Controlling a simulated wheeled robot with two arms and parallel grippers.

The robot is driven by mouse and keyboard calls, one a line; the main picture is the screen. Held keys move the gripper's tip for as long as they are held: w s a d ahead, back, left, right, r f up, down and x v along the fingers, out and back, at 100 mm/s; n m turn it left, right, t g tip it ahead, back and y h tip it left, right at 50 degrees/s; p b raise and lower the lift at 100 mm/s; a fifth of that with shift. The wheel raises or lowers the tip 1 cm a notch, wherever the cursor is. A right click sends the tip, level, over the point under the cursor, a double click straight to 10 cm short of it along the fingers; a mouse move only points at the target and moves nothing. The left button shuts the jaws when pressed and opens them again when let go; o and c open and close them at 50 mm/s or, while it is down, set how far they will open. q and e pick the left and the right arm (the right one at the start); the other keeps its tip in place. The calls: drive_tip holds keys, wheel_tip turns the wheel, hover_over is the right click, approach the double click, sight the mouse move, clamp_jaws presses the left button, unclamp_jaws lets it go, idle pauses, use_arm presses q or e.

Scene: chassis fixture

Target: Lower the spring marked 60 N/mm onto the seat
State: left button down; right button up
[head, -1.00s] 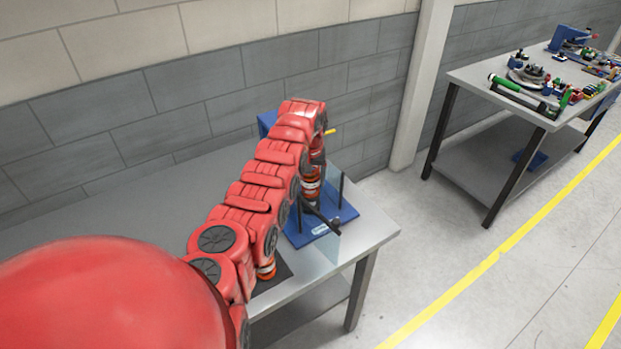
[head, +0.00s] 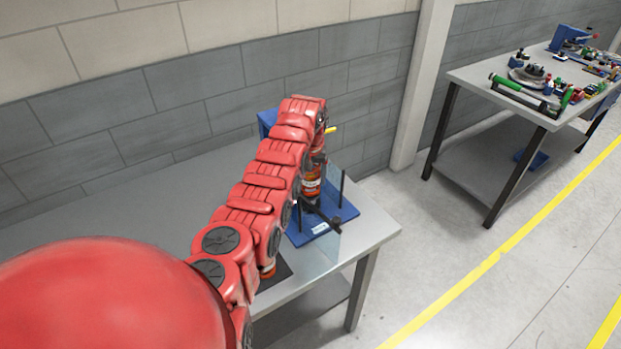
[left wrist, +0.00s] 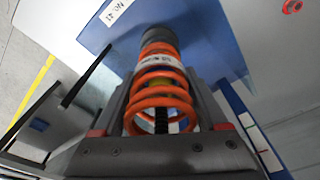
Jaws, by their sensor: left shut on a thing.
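My left gripper (left wrist: 160,85) is shut on an orange coil spring (left wrist: 158,100), with one grey finger on each side. The spring has a white label with dark print, too small and turned to read surely. A dark rod shows inside its near coils. A grey cylindrical piece (left wrist: 158,36) lies at its far end; whether the two touch, I cannot tell. In the head view the spring (head: 311,186) appears upright below my left wrist, over the blue fixture base (head: 344,214). The seat is hidden in the head view. My right gripper is not in view.
The fixture has dark posts (head: 342,185), a clear panel and a dark lever (head: 321,217). An orange piece (head: 268,271) stands on a dark mat (head: 274,277), partly behind my arm. A second cluttered bench (head: 470,78) is at the right. The grey tabletop is clear at left.

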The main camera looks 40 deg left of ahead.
use_arm(q)
drive_tip(key=shift+f, duration=0.1)
idle(0.5)
unclamp_jaws()
drive_tip(key=shift+r, duration=5.3)
drive_tip(key=shift+r, duration=1.5)
